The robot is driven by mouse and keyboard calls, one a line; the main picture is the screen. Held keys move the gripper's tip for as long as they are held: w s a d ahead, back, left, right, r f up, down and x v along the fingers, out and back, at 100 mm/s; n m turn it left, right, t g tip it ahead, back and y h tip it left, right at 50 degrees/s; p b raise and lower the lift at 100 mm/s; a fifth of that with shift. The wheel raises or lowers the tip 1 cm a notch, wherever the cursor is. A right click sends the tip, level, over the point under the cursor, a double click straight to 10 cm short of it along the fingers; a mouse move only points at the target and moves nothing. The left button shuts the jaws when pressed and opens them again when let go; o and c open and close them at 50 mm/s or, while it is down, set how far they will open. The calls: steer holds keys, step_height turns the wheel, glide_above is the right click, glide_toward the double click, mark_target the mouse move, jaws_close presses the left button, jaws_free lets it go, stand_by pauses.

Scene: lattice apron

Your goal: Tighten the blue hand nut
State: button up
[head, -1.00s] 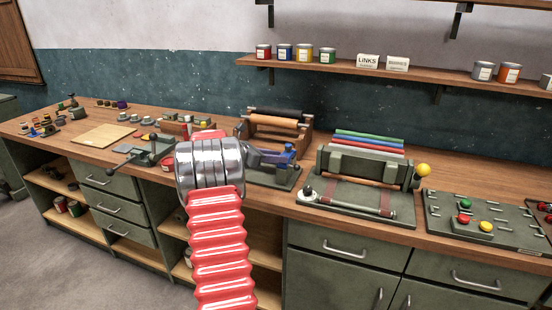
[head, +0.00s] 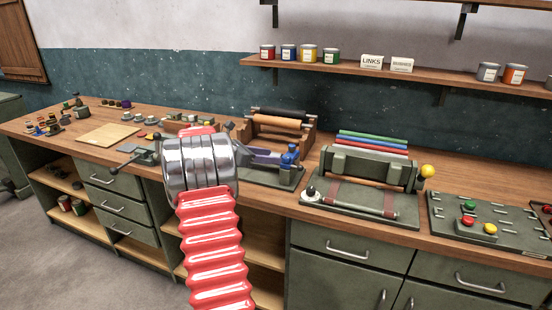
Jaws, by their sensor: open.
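A blue knob-shaped part (head: 290,157), which looks like the blue hand nut, stands at the right end of a dark green fixture (head: 284,182) on the workbench. A purplish-blue bar (head: 262,156) reaches left from it. Its thread and how tightly it sits are too small to tell. My red ribbed arm with its chrome rings rises in front of the bench, left of the fixture, and covers part of the bench there.
Right of the fixture stands a green roller press (head: 375,167) with a yellow ball handle (head: 427,171). A slotted green plate (head: 520,232) with coloured knobs is further right. Two rollers on a wooden stand (head: 281,125) are behind the fixture. A wooden board (head: 108,134) lies left.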

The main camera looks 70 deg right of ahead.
steer(key=v, duration=0.8)
steer(key=shift+a, duration=0.15)
steer(key=shift+w, duration=0.15)
steer(key=s+f+n+g+h, duration=0.1)
steer(key=s+f+n+h, duration=0.15)
steer(key=s, duration=0.75)
steer(key=w+f+n+t+h, duration=0.1)
steer(key=w+a+f+t+h, duration=0.1)
steer(key=t+h, duration=0.1)
steer(key=w+f+n+t+h, duration=0.1)
steer(key=t, duration=0.1)
steer(key=shift+w+a+f+n+h, duration=0.15)
steer(key=shift+a+f+n+h, duration=0.05)
steer(key=shift+a+n+h, duration=0.15)
steer(key=shift+d, duration=0.1)
